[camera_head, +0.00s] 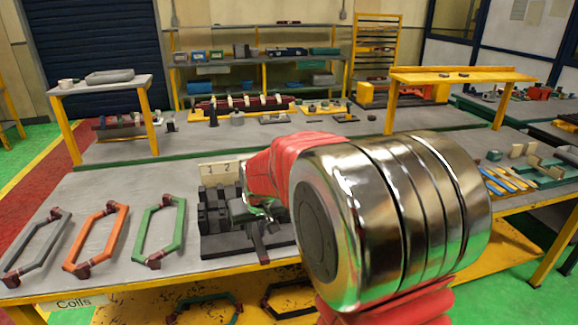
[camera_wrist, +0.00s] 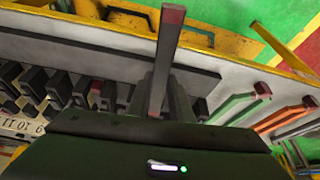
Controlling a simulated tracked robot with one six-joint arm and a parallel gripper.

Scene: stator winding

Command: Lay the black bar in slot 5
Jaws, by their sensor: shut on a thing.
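The black bar (camera_wrist: 166,62), dark grey in this light with a red-brown end, is between the fingers of my gripper (camera_wrist: 165,92) in the wrist view. My gripper is shut on it, and the bar points away from the palm. In the head view my gripper (camera_head: 254,212) is over the right part of the black slotted block (camera_head: 212,222). The block's teeth (camera_wrist: 62,88) lie left of the bar in the wrist view. I cannot tell which slot is slot 5 or the bar's height.
Grey (camera_head: 36,245), orange (camera_head: 97,238) and green (camera_head: 160,230) coils lie left of the block on the grey table (camera_head: 110,187). Blue and yellow pieces (camera_head: 508,180) lie at the right. Shelves (camera_head: 260,62) stand behind. The table is clear behind the coils.

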